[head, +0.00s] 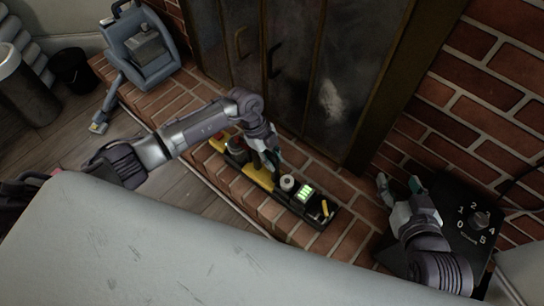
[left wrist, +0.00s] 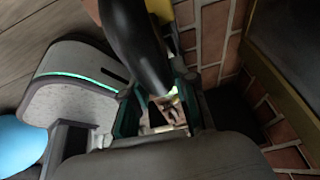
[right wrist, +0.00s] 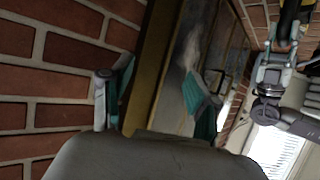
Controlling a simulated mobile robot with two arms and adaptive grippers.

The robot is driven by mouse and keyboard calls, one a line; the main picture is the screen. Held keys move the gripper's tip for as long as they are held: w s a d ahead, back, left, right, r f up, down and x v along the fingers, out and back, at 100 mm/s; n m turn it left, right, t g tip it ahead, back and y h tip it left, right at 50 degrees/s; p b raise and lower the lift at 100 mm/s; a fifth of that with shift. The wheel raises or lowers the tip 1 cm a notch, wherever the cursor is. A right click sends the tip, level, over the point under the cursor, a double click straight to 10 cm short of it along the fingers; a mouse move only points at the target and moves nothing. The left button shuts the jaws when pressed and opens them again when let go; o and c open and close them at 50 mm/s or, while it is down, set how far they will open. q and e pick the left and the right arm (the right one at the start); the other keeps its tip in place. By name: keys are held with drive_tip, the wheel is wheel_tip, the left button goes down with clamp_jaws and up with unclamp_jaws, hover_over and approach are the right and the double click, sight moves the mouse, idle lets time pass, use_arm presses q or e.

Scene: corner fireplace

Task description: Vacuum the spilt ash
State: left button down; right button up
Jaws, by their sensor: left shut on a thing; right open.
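I cannot make out any spilt ash for certain.
A blue-grey canister machine (head: 145,45) with a hose-like nozzle stands at the upper left. A black box with a numbered dial (head: 480,220) is under my right arm. Tall glass doors (head: 300,60) with a pale smudge rise behind the hearth. A dark bucket (head: 73,68) stands far left.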

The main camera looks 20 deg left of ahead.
use_arm(q)
drive_tip(key=shift+s+d+r+p, duration=0.15)
drive_tip(key=shift+d+p, duration=0.25)
drive_tip(key=shift+d, duration=0.4)
drive_tip(key=shift+r+p, duration=0.3)
drive_tip(key=shift+p, duration=0.05)
drive_tip(key=shift+r+p, duration=0.4)
drive_tip(key=shift+p, duration=0.05)
drive_tip(key=shift+r+p, duration=0.45)
drive_tip(key=shift+p, duration=0.05)
use_arm(e)
drive_tip(key=shift+s+d+f+g+h, duration=0.6)
drive_tip(key=shift+s+d+f+g, duration=0.6)
drive_tip(key=shift+s+f+g, duration=1.5)
drive_tip(key=shift+s+d+f+g+h, duration=0.6)
drive_tip(key=shift+s+d+f+g, duration=0.85)
drive_tip(key=shift+s, duration=2.5)
use_arm(q)
drive_tip(key=shift+r+p, duration=1.15)
drive_tip(key=shift+p, duration=0.2)
drive_tip(key=shift+r+p, duration=0.55)
drive_tip(key=shift+p, duration=0.05)
drive_tip(key=shift+r+p, duration=0.45)
drive_tip(key=shift+p, duration=0.05)
use_arm(e)
wheel_tip(320, 180, down, 8)
drive_tip(key=w+a+g, duration=0.1)
drive_tip(key=shift+w+r, duration=0.25)
drive_tip(key=shift+w, duration=0.05)
